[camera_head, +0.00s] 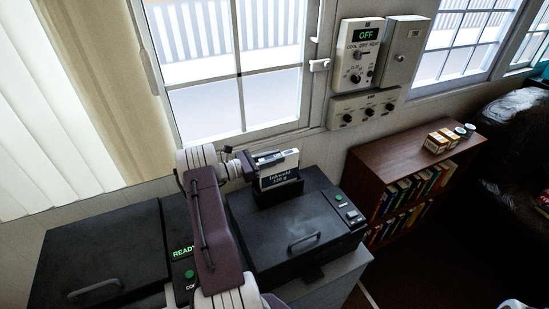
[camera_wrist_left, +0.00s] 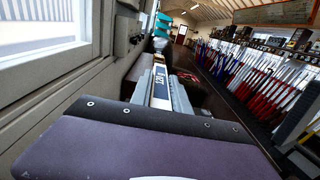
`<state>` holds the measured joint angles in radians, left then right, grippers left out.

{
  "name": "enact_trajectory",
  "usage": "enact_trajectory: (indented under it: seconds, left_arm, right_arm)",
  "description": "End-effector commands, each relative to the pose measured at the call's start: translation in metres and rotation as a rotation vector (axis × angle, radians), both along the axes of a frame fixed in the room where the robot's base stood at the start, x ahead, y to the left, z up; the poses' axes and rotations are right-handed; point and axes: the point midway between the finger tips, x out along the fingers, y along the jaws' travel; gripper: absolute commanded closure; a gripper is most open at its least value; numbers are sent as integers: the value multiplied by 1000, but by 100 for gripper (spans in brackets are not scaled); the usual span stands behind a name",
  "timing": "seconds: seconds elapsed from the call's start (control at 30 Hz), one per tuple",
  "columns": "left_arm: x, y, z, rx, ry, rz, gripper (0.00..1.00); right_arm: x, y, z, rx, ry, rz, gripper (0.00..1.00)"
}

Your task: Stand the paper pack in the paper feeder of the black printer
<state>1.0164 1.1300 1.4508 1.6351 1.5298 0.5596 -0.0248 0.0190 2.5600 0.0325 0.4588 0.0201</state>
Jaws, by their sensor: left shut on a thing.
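The paper pack (camera_head: 279,176), white with a dark blue label band, stands upright at the back of the black printer (camera_head: 290,232). Its lower edge meets the dark paper feeder (camera_head: 279,193), whose front wall seems to cover the pack's bottom. I cannot tell whether the pack rests on the feeder's floor. My left gripper (camera_head: 267,159) is shut on the upper part of the pack, coming in from the left. In the left wrist view the pack (camera_wrist_left: 160,88) shows narrow, between the fingers of my left gripper (camera_wrist_left: 168,92). My right gripper is not in view.
Another black machine (camera_head: 100,255) with a green READY display stands at the left. A window (camera_head: 235,75) and wall control boxes (camera_head: 362,55) are behind. A low bookcase (camera_head: 410,165) with small boxes (camera_head: 438,141) on top stands right of the printer.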

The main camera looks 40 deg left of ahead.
Motion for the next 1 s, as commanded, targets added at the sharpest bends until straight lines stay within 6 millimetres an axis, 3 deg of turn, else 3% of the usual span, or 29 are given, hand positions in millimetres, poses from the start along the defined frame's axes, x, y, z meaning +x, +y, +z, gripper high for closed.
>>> enact_trajectory:
  seconds: [0.03,0.1,0.47,0.8,1.0]
  left_arm:
    - [0,0,1,0,-2,0,73]
    - [0,0,1,0,-1,0,53]
    - [-4,2,-2,0,1,2,53]
    - [-65,34,-4,1,-2,4,53]
    - [-81,42,0,1,-2,0,53]
  right_arm:
    - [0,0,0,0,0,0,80]
    - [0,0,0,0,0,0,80]
    - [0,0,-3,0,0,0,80]
    - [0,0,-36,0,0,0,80]
    - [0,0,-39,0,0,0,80]
